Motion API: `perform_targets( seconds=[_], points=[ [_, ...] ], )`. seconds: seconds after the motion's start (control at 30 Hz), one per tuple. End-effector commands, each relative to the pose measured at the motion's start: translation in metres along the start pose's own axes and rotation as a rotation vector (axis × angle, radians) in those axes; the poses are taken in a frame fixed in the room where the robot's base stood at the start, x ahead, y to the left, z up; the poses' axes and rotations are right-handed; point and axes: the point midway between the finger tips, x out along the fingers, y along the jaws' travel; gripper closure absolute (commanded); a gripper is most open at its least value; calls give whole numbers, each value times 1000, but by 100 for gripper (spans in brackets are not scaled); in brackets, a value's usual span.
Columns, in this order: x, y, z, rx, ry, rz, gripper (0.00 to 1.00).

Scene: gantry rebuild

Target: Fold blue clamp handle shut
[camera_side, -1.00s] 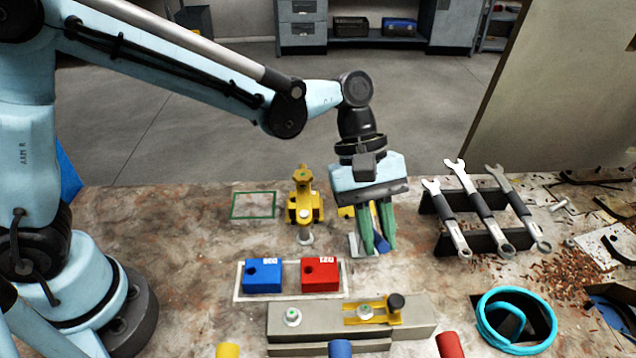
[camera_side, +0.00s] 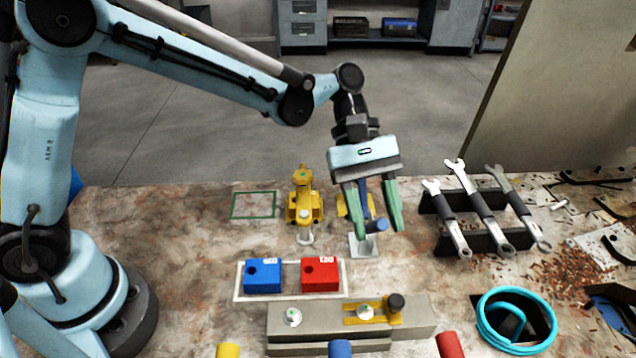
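The blue clamp stands near the back middle of the bench. Its yellow body (camera_side: 343,206) and pale base plate (camera_side: 361,246) show, and my gripper covers part of it. My gripper (camera_side: 379,231) is open, one finger on each side of the handle in the picture. I cannot tell whether either finger touches it, or the handle's exact angle.
A second yellow clamp (camera_side: 303,203) stands just left. In front are a tray (camera_side: 238,294) with a blue block (camera_side: 262,275) and a red block (camera_side: 320,274), and a grey fixture (camera_side: 420,318). Wrenches on a rack (camera_side: 493,240) stand to the right, beside a cyan ring (camera_side: 486,325).

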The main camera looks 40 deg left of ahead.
Motion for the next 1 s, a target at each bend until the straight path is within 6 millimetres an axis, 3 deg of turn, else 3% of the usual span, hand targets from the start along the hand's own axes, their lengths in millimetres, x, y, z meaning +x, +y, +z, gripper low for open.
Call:
perform_targets(
  seconds=[0.27, 0.7, 1.0],
  points=[
    [-9, 1, 0, -2, 1, 2, 54],
    [-92, 0, 0, -2, 1, 2, 54],
    [-120, 0, 0, -1, 0, 0, 54]
  ],
)
